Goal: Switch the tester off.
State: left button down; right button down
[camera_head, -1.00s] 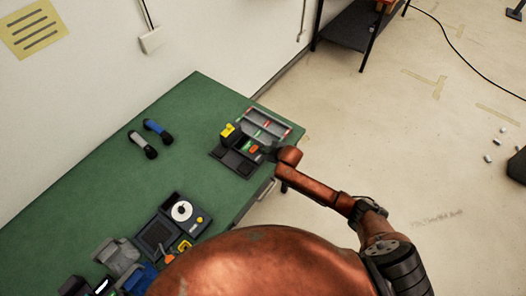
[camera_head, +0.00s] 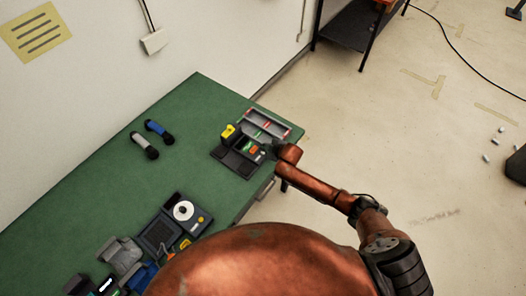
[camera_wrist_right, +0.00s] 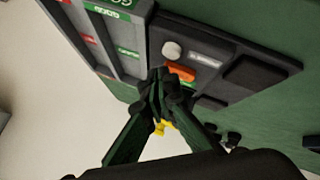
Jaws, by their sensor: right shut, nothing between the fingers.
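The tester (camera_head: 237,158) is a dark box near the far right end of the green table, with a yellow part on its left. In the right wrist view its dark panel (camera_wrist_right: 222,80) shows an orange switch (camera_wrist_right: 180,73), a round grey knob (camera_wrist_right: 172,51) and a small pale label. My right gripper (camera_wrist_right: 163,84) is shut and empty, its fingertips just beside the orange switch; whether they touch it I cannot tell. In the head view the right gripper (camera_head: 273,152) is small and dark at the tester's right side. My left gripper is not in view.
A grey tray (camera_head: 266,124) with red and green labels stands right behind the tester. Blue (camera_head: 158,130) and grey (camera_head: 143,145) handsets lie to its left. A device with a white disc (camera_head: 183,211) and other items are at the near end. The table's middle is clear.

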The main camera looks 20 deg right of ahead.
aim_at(264, 153)
jog(key=shift+r+p, duration=2)
jog(key=shift+r, duration=0.3)
jog(key=shift+f, duration=0.1)
